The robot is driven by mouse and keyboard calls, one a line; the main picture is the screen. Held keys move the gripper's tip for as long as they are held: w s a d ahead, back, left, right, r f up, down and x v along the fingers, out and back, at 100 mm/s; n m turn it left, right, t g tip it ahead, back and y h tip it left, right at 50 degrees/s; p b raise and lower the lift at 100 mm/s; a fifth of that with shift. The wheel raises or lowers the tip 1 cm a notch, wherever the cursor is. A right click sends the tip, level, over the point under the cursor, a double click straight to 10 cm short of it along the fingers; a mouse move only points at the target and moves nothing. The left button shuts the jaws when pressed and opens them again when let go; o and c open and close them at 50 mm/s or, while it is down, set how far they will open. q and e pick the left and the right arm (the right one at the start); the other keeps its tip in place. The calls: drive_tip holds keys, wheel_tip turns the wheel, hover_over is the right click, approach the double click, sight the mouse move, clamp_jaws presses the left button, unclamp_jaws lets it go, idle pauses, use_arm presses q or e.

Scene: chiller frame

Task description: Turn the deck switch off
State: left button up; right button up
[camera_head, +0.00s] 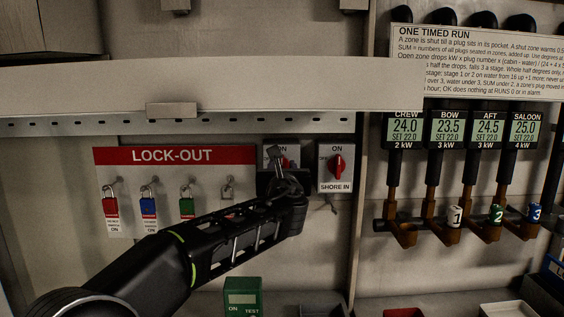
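Two rotary switches stand side by side on the panel. My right gripper is not in view.
A lock-out board (172,156) with red, blue and green padlocks hangs left of the switches. A pale ledge (100,87) runs across above them. A green tester (242,296) sits below my arm. Zone displays (447,129) and numbered plugs (496,213) are at right.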

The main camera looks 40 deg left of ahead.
sight(282, 167)
use_arm(q)
drive_tip(key=shift+x, duration=1.3)
clamp_jaws()
